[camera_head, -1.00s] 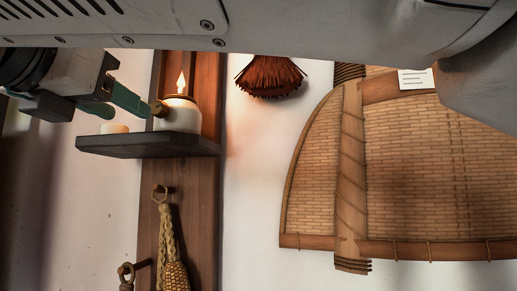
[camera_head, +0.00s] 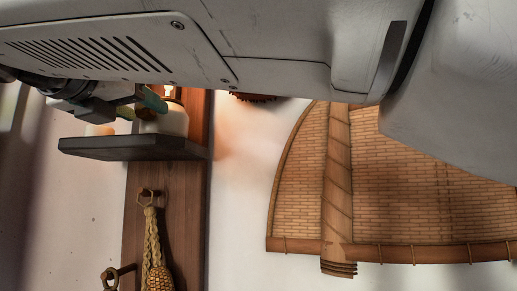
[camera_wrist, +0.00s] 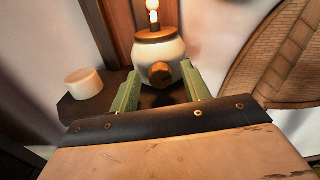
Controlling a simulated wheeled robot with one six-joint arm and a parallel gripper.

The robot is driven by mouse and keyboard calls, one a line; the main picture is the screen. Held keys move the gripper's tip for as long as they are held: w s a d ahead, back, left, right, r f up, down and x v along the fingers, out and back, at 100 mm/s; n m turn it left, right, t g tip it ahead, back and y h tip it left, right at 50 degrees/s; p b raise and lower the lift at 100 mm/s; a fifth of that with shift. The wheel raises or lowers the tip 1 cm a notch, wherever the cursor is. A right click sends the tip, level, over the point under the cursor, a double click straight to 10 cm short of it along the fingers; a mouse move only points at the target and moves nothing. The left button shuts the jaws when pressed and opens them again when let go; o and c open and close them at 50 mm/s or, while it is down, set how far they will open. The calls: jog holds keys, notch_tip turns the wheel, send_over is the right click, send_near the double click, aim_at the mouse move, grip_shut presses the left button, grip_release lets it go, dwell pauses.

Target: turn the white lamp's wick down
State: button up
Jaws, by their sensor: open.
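The white lamp (camera_wrist: 172,53) stands on a dark shelf with its flame (camera_wrist: 153,12) lit, and a brass-coloured knob (camera_wrist: 160,74) faces my gripper (camera_wrist: 160,68). The two green fingers are open, one on each side of the knob, with a gap to it on both sides. In the head view my gripper (camera_head: 140,107) is at the lamp's left side, overlapping part of the white body (camera_head: 173,121). The knob is hidden there, and my arm covers the top of the flame.
A small white cylinder (camera_wrist: 83,83) sits on the shelf (camera_head: 130,150) left of the lamp. A wooden post (camera_head: 185,190) stands behind, with a braided cord (camera_head: 152,235) hanging below. A large woven basket tray (camera_head: 400,185) is on the wall at right.

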jog(key=c, duration=1)
jog(key=shift+m, duration=0.3)
jog(key=m, duration=0.4)
jog(key=shift+m, duration=0.3)
jog(key=m, duration=0.5)
jog(key=shift+d, duration=0.1)
jog(key=m, duration=0.5)
jog(key=shift+m+y, duration=0.3)
jog(key=m, duration=0.4)
jog(key=shift+f+m, duration=0.1)
jog(key=shift+m, duration=0.2)
